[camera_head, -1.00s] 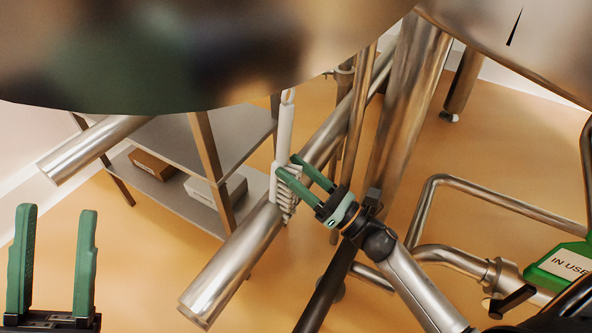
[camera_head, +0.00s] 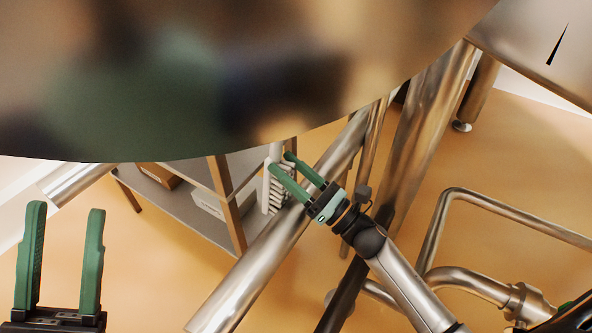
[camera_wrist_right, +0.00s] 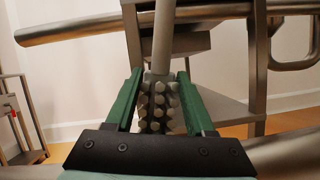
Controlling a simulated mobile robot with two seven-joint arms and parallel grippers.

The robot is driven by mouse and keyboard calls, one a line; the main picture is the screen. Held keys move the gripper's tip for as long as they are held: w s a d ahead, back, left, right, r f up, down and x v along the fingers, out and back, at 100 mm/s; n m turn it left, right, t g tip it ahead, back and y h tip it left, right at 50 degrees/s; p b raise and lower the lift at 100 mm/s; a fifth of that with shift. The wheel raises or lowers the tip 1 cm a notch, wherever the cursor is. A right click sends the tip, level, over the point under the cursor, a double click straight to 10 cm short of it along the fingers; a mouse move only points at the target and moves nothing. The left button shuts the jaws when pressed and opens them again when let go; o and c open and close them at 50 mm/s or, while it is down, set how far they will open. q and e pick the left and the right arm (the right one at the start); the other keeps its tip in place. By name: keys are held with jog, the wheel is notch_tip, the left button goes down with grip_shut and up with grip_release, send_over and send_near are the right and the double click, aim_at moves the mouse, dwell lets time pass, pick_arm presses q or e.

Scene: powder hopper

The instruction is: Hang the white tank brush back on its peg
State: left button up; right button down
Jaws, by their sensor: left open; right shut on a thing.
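The white tank brush (camera_head: 272,192) is in my right gripper (camera_head: 281,163), held upright with its handle pointing up. In the head view the big blurred steel vessel hides the upper handle. In the right wrist view the brush's bristle head (camera_wrist_right: 158,105) sits between the two green fingers of my right gripper (camera_wrist_right: 160,76), with the pale handle rising out of the top of the picture. My left gripper (camera_head: 63,258) is open and empty at the lower left of the head view, apart from everything. I cannot make out the peg in these frames.
The blurred steel vessel (camera_head: 200,80) fills the top of the head view. A slanting steel pipe (camera_head: 262,258) and thick leg (camera_head: 415,125) stand close to my right gripper. A grey shelf (camera_head: 180,205) with boxes stands behind. A bent pipe (camera_head: 440,215) is at right.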

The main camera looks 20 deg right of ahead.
aim_at(265, 160)
jog(key=shift+w+a+f+b, duration=0.15)
jog(key=shift+w+a+b, duration=0.15)
jog(key=shift+w+a, duration=0.7)
jog(key=shift+w+a+f+b, duration=0.1)
jog(key=shift+w+a+b, duration=0.15)
jog(key=shift+w+a, duration=0.7)
jog(key=shift+w+a+f+b, duration=0.1)
jog(key=shift+w+f+b, duration=0.3)
jog(key=shift+w+b, duration=0.4)
jog(key=shift+s, duration=0.1)
jog(key=shift+c, duration=0.9)
grip_release()
jog(key=shift+s+f, duration=0.1)
